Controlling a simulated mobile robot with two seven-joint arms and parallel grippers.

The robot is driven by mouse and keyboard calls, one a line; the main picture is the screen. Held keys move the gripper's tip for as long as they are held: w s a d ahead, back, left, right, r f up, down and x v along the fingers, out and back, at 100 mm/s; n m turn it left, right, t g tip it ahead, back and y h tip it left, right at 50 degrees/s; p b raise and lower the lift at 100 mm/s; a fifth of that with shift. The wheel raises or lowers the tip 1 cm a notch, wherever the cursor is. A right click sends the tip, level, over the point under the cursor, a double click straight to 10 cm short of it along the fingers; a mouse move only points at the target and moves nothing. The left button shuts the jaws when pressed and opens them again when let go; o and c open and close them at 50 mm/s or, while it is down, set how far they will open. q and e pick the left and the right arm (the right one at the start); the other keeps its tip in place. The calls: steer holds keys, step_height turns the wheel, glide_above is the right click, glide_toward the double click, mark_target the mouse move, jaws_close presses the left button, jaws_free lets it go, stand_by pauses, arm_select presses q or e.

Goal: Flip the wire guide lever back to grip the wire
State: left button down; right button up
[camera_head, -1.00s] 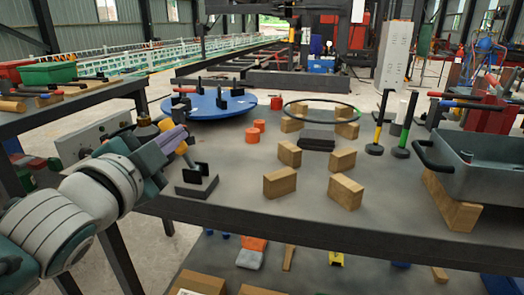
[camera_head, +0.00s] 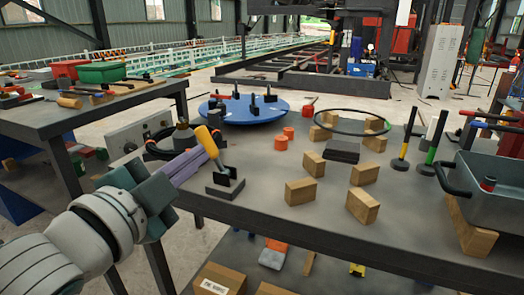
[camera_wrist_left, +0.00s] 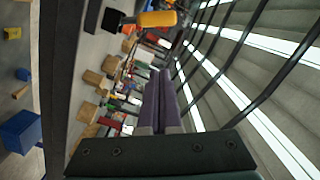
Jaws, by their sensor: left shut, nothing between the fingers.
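The wire guide lever has a yellow-orange handle (camera_head: 207,141) on a small black base (camera_head: 225,187) at the left front part of the grey table. The handle leans up and to the left. In the left wrist view the handle (camera_wrist_left: 157,19) lies across the top, beyond the fingertips. My left gripper (camera_head: 204,157), with purple fingers, is shut and empty. Its tips are close beside the lever, just below the handle in the head view; I cannot tell whether they touch. In the left wrist view the gripper (camera_wrist_left: 160,74) shows its fingers together. My right gripper is not in view.
A blue round plate (camera_head: 243,111) with black clamps is behind the lever. Several wooden blocks (camera_head: 300,192) stand to its right. A grey tray (camera_head: 490,186) is at the far right. A dark coil (camera_head: 160,143) and a grey box (camera_head: 128,139) are behind my left gripper.

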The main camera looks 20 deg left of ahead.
arm_select(q)
steer(key=shift+s, duration=1.15)
steer(key=s+d+r+n+g+p, duration=0.2)
steer(key=s+r+n+g+p, duration=0.4)
steer(key=s+p, duration=0.55)
steer(key=s+d+r+n+g+p, duration=0.35)
steer(key=s+r+g+p, duration=0.45)
steer(key=s+p, duration=0.3)
step_height(320, 180, up, 35)
steer(key=w+a+p, duration=0.1)
steer(key=p, duration=3.5)
steer(key=shift+p, duration=0.3)
steer(key=shift+w+r, duration=0.1)
